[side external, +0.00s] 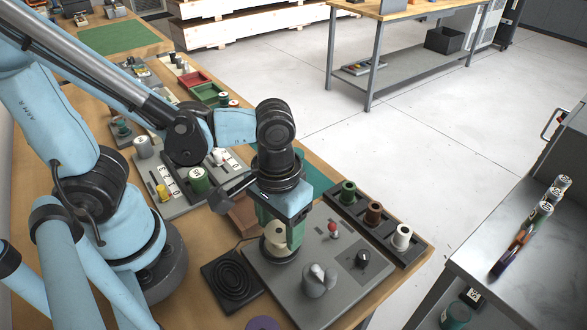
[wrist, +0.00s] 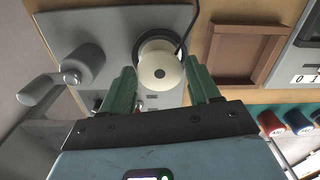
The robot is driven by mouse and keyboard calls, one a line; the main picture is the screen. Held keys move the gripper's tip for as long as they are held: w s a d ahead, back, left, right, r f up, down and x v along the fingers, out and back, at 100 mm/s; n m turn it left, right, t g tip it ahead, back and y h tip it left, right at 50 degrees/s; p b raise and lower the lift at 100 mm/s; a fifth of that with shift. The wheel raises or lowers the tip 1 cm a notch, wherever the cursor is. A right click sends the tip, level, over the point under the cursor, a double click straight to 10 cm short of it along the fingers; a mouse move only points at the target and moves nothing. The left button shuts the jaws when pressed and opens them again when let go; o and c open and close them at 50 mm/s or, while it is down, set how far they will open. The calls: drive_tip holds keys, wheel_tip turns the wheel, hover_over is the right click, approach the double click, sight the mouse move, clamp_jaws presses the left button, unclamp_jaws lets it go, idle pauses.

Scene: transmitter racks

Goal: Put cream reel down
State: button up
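The cream reel (side external: 275,236) is between the green fingers of my gripper (side external: 283,232), upright over a dark round seat on the grey panel (side external: 318,245). In the wrist view the cream reel (wrist: 161,73) shows its pale round end with a dark centre hole. The dark round seat (wrist: 155,45) shows behind the reel. Whether the reel's bottom touches the seat is hard to tell.
The panel also carries a grey crank knob (side external: 318,280), a red-tipped switch (side external: 334,229) and a black knob (side external: 363,259). A dark rack (side external: 388,249) with green, brown and white reels stands on the right. A coiled black pad (side external: 232,281) lies left, and a brown tray (wrist: 243,52) is close by.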

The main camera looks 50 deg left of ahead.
sight(280, 229)
drive_tip(key=shift+o, duration=1)
drive_tip(key=shift+r, duration=6.05)
drive_tip(key=w+a+f+m+t, duration=0.2)
drive_tip(key=w+a+t, duration=0.5)
drive_tip(key=a, duration=0.4)
drive_tip(key=shift+w+a+f, duration=0.15)
drive_tip(key=shift+a+f, duration=0.1)
drive_tip(key=shift+f, duration=0.25)
